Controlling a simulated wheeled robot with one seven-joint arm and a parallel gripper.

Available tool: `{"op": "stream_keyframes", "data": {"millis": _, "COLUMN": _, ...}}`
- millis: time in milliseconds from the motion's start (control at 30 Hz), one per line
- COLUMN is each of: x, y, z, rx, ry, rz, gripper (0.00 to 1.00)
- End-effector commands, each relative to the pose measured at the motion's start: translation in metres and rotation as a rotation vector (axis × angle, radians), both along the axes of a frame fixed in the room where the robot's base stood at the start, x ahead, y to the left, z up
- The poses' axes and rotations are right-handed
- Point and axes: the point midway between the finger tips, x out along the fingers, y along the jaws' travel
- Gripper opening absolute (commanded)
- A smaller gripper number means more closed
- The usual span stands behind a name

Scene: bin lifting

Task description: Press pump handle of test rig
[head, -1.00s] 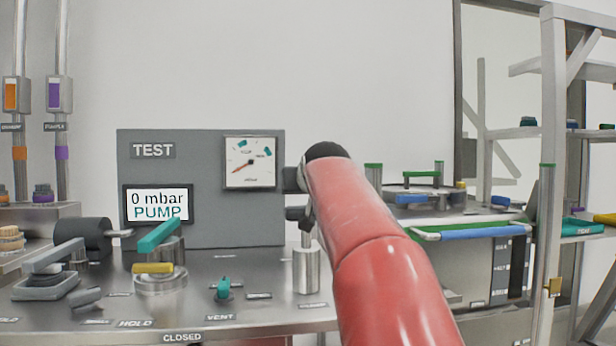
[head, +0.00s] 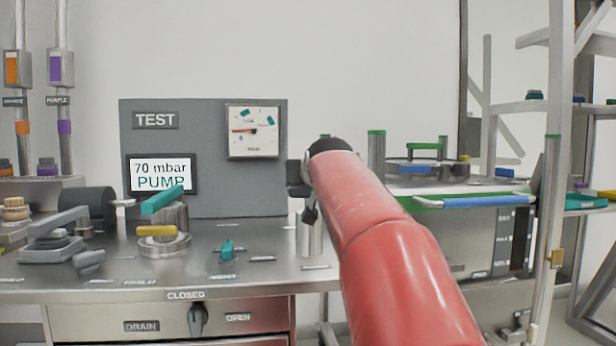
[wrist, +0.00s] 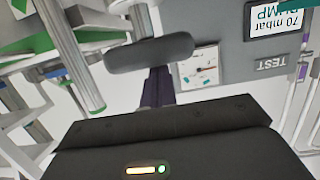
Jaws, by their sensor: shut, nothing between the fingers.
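The test rig's grey panel (head: 225,185) stands at the back of the steel bench. Its display (head: 161,175) reads "70 mbar PUMP", and the gauge (head: 253,131) needle points left. The pump's metal cylinder (head: 312,238) stands to the panel's right. The dark pump handle (head: 310,214) is just above the cylinder, partly hidden by my red arm. In the wrist view the handle is a dark rounded bar (wrist: 140,55). My gripper (wrist: 157,78) is shut with its fingertips against the bar, not around it. Exact contact is hard to see.
A teal lever (head: 162,200), a yellow lever (head: 158,231) and a teal vent knob (head: 227,249) are on the bench left of the pump. A drain knob (head: 198,318) is on the front. A rack (head: 551,200) with shelves stands at the right.

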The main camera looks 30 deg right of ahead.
Motion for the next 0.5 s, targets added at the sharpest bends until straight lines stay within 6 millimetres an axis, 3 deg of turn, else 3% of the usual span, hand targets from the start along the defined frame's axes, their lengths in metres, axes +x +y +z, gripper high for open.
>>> {"op": "stream_keyframes", "data": {"millis": 33, "x": 0.0009, "y": 0.0005, "z": -0.0197, "rx": 0.004, "ry": 0.011, "rz": 0.002, "gripper": 0.0}}
{"op": "stream_keyframes", "data": {"millis": 100, "x": 0.001, "y": 0.0004, "z": -0.025, "rx": 0.004, "ry": 0.012, "rz": 0.002, "gripper": 0.0}}
{"op": "stream_keyframes", "data": {"millis": 500, "x": 0.0016, "y": 0.0, "z": -0.0241, "rx": 0.005, "ry": 0.017, "rz": 0.001, "gripper": 0.0}}
